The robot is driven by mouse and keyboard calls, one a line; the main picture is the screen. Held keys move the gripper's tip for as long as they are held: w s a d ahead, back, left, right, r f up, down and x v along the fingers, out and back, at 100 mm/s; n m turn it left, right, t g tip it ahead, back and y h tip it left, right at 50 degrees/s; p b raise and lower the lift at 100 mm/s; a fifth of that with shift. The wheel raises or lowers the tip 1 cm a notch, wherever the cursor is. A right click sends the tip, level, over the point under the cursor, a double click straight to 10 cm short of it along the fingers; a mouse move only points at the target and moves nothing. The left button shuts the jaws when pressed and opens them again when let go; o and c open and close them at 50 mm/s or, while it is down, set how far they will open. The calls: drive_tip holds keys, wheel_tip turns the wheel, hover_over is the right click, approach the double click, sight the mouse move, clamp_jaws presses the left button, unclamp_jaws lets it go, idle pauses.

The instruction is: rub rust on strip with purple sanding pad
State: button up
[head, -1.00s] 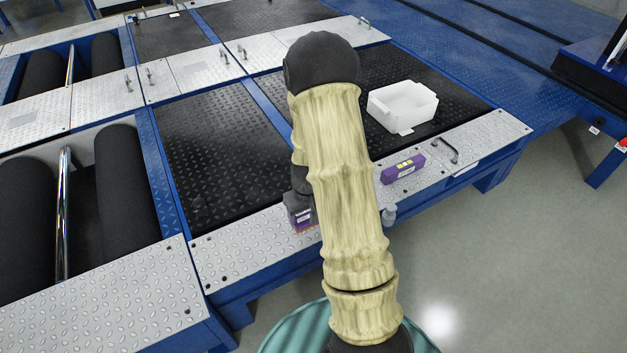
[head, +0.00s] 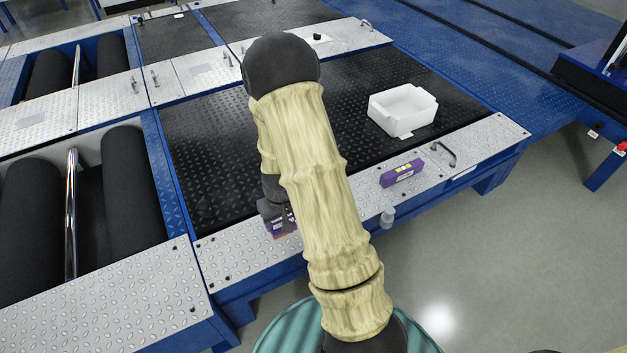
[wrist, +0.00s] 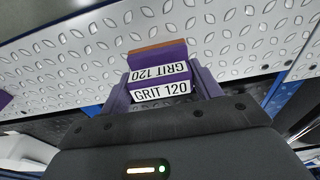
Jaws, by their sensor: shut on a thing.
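My gripper (wrist: 160,82) is shut on a purple sanding pad (wrist: 158,54) with white labels reading GRIT 120 and an orange-brown edge. In the head view the pad (head: 283,221) shows partly behind my arm. It is over the silver diamond-plate strip (head: 235,250) along the front of the tester. I cannot tell whether the pad touches the strip. No clear rust patch shows; any rust here may be hidden by the pad or my arm.
A metal handle (head: 443,153) and a small grey knob (head: 387,217) are nearby. Rollers (head: 128,185) lie at left.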

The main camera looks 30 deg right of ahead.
drive_tip(key=shift+r+p, duration=2.25)
drive_tip(key=shift+r, duration=0.4)
drive_tip(key=w+a+r, duration=0.2)
drive_tip(key=w+a, duration=0.2)
drive_tip(key=w, duration=0.1)
drive_tip(key=shift+a+r, duration=0.15)
